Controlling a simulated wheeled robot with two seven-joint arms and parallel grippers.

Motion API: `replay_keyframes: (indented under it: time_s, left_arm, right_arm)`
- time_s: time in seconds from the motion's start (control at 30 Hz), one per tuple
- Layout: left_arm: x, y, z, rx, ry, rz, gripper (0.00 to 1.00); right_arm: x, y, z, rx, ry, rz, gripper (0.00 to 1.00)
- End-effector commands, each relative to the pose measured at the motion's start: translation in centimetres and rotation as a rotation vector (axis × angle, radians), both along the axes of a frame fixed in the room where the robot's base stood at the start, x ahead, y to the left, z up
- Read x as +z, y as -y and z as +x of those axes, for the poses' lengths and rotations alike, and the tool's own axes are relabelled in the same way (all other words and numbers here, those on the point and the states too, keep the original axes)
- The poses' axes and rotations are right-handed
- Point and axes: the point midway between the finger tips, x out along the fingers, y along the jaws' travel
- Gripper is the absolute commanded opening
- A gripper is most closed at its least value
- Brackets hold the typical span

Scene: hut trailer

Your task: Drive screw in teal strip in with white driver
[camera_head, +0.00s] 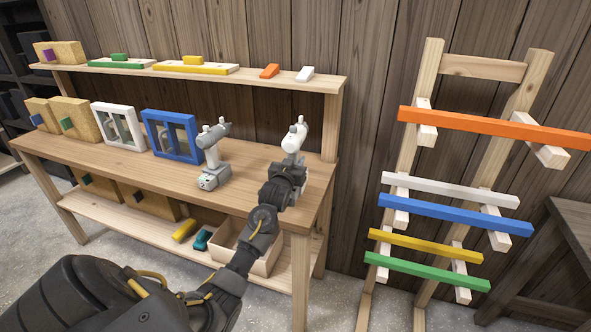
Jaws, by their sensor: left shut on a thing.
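The white driver (295,138) is at the right end of the workbench top, upright, with its head at the top. My left gripper (288,172) is shut on its lower part, and the gripper hides the driver's base. I cannot tell whether the driver still touches the bench. No strip is clearly teal; a green strip (425,271) lies lowest on the wooden rack at right. No screw can be made out. My right gripper is not in view.
A grey driver (212,155) stands left of the white one on the workbench (150,165). Blue (172,135) and white (119,126) frames stand farther left. The rack (425,80) holds several coloured strips. A wooden box (262,266) and a teal object (202,240) sit on the lower shelf.

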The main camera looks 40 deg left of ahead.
Motion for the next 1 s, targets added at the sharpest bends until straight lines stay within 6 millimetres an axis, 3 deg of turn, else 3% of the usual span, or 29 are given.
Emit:
replay_keyframes:
  time_s: [0.2, 0.4, 0.6, 1.0]
  left_arm:
    - [4.6, 1.7, -3.1, -0.001, 0.015, 0.004, 0.00]
    - [6.2, 3.8, -6.9, -0.001, 0.011, 0.002, 0.00]
    - [7.6, 5.2, -9.4, 0.000, 0.010, 0.001, 0.00]
    - [8.2, 6.0, -10.8, -0.001, 0.007, 0.002, 0.00]
  right_arm:
    - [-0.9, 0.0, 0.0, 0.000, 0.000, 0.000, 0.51]
    - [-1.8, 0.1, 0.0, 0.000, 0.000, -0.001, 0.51]
    - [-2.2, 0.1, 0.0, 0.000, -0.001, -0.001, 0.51]
    - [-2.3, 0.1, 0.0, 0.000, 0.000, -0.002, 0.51]
